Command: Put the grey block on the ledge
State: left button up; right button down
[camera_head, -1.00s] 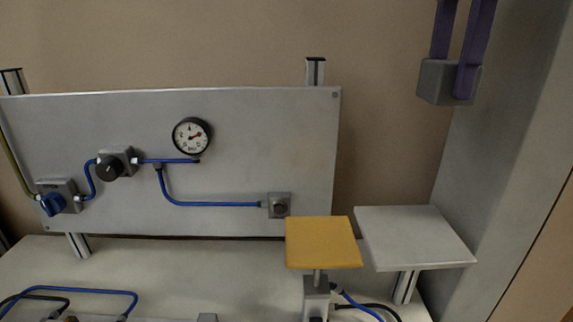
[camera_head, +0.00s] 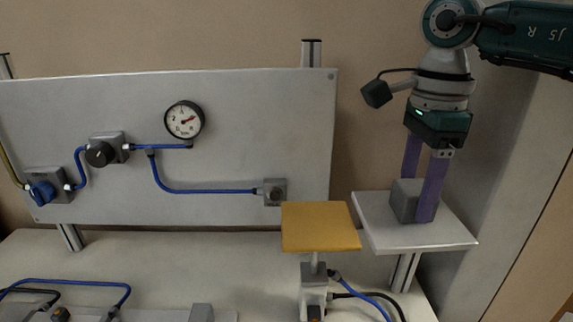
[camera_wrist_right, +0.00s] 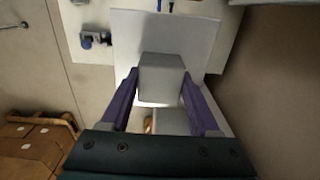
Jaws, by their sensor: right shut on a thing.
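The grey block (camera_head: 405,202) is between the purple fingers of my right gripper (camera_head: 418,203), which is shut on it. The block is upright over the pale grey ledge (camera_head: 376,233) at the right, with its bottom at or very near the top surface; I cannot tell if it touches. In the right wrist view the grey block (camera_wrist_right: 161,76) sits between both fingers, with the pale ledge (camera_wrist_right: 128,35) behind it. My left gripper is not in view.
A yellow plate (camera_head: 318,227) on a post stands just left of the ledge. A grey panel (camera_head: 240,120) with a gauge (camera_head: 184,119) and blue tubes stands behind. A grey wall (camera_head: 500,170) rises close to the right of the ledge.

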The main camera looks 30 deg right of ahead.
jog(key=shift+f, duration=0.2)
jog(key=shift+c, duration=0.6)
grip_release()
jog(key=shift+r, duration=0.1)
